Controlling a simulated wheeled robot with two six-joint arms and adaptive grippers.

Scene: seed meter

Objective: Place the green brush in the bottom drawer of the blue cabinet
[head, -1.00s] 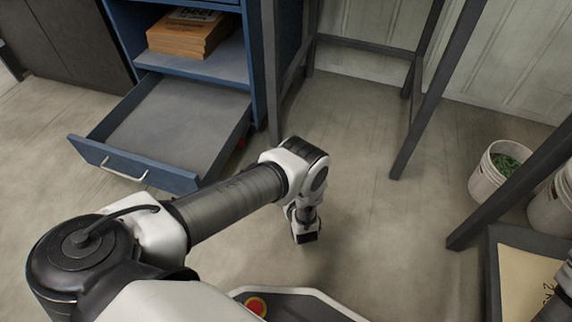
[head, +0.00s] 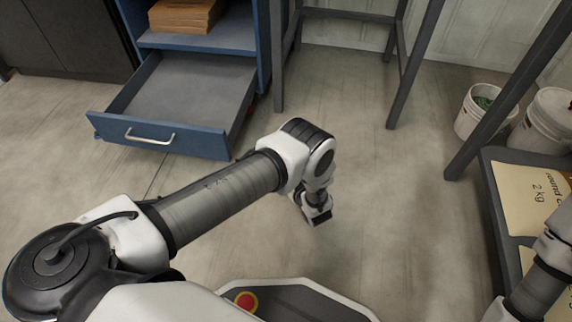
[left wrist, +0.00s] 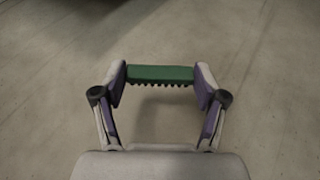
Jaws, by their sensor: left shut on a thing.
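The blue cabinet (head: 264,45) stands at the upper left of the head view. Its bottom drawer (head: 160,136) is pulled out, and the visible inside is bare. My left arm reaches across the middle, with its wrist low over the floor to the right of the drawer. In the left wrist view my left gripper (left wrist: 160,80) is shut on the green brush (left wrist: 160,72), held crosswise between the fingertips with its dark bristles toward the camera. The brush is hidden in the head view. Part of my right arm shows at the lower right; its gripper is out of view.
Brown packages (head: 186,15) lie on the shelf above the drawer. A dark metal frame's legs (head: 413,65) stand right of the cabinet. White buckets (head: 472,118) and a dark tray (head: 497,215) holding a labelled bag (head: 528,190) are at the right. The middle floor is clear.

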